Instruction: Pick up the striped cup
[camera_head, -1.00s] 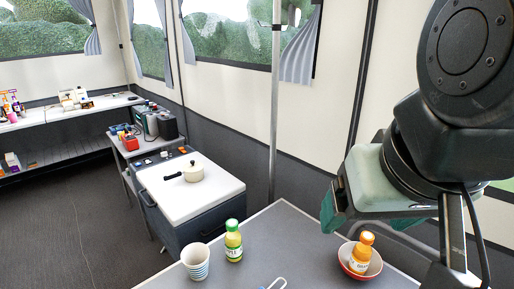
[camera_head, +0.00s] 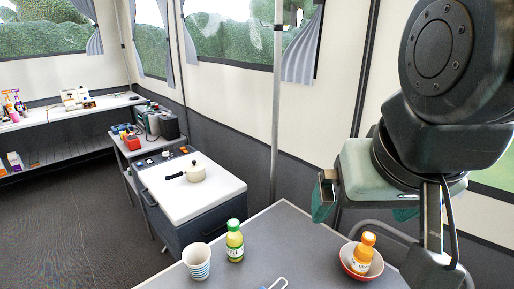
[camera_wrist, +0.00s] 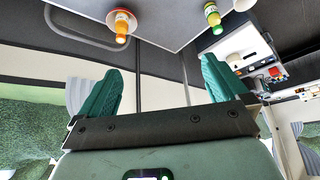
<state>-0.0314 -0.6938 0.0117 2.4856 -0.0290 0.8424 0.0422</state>
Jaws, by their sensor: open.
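The striped cup (camera_head: 197,262), white with blue stripes, stands upright on the grey table, left of a green-capped bottle (camera_head: 234,241). My gripper (camera_head: 358,208) is at the right, raised above and behind the table, well away from the cup. In the wrist view my gripper (camera_wrist: 162,78) shows two green fingers spread wide with nothing between them. That view is tilted, with the table (camera_wrist: 165,30) at the top. A white shape (camera_wrist: 243,5) at its top edge may be the cup, cut off by the frame.
A red-and-white bowl (camera_head: 346,262) holding an orange bottle (camera_head: 363,250) stands at the table's right. A metal pole (camera_head: 275,120) rises behind the table. The table's middle is mostly clear.

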